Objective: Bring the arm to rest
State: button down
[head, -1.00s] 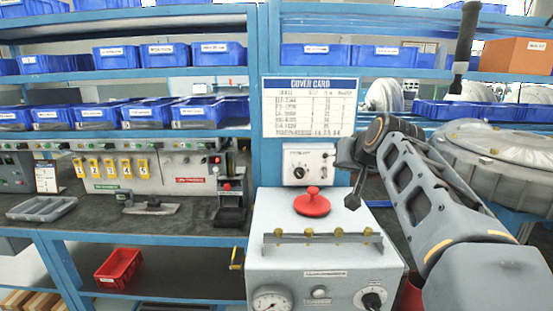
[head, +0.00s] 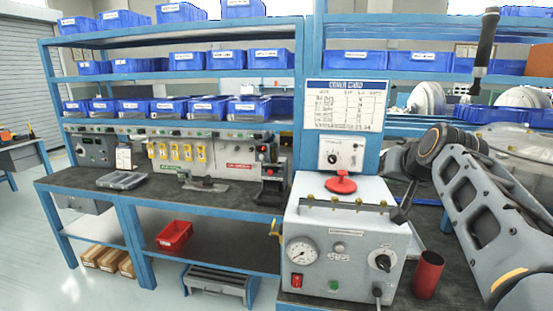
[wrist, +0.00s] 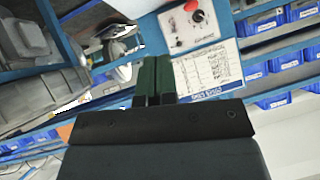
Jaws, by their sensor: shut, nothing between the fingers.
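My arm (head: 480,195) is folded up at the right side of the head view, above the bench and in front of the shelf rack. In the wrist view my gripper (wrist: 154,62) shows its two dark green fingers side by side, shut, with nothing between them. The fingers point toward the rack, and the cover card (wrist: 205,72) shows beyond them, upside down. In the head view the gripper is largely hidden behind the arm links, so its exact place there is hard to tell.
Blue bins (head: 191,107) line the shelves. A red bin (head: 174,236) sits low.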

jog(key=s+a+f+g+p, duration=0.25)
jog(key=s+f+g, duration=0.2)
jog(key=f, duration=0.65)
jog(key=s+a+f+n+g+p, duration=0.3)
jog(key=s+a+p, duration=0.4)
jog(key=s, duration=0.5)
jog(key=shift+s+f+p, duration=0.25)
jog(key=shift+f+p, duration=0.45)
jog(key=shift+p, duration=0.35)
